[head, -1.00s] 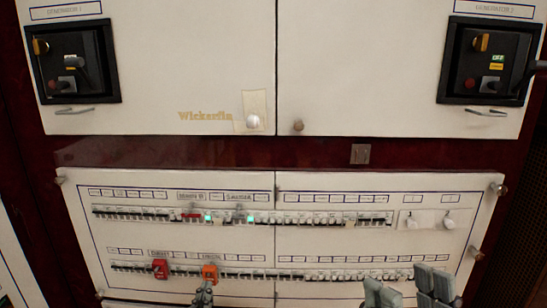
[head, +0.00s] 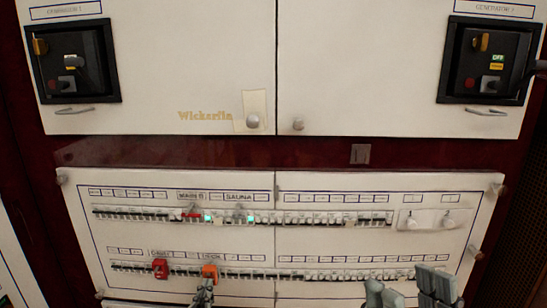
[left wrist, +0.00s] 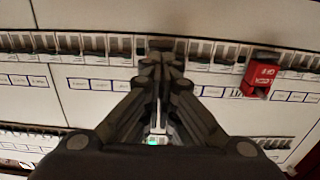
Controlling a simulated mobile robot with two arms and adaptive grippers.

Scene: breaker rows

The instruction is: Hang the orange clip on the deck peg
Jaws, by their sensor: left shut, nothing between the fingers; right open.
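The orange clip (head: 209,271) is on the lower breaker row in the head view, left of the panel's middle seam. My left gripper (head: 205,286) is shut and empty, its tips just below the clip; I cannot tell whether they touch it. In the left wrist view the shut fingertips (left wrist: 160,55) point at the breaker row, and the orange clip does not show. I cannot make out the deck peg; the small labels are blurred. My right gripper (head: 409,284) is open and empty at the bottom right, in front of the lower panel.
A red lock-out clip (head: 160,268) sits left of the orange one on the same row; it also shows in the left wrist view (left wrist: 262,78). The upper breaker row (head: 300,218) has a red piece and green lights. Two white knobs (head: 447,223) are at its right.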

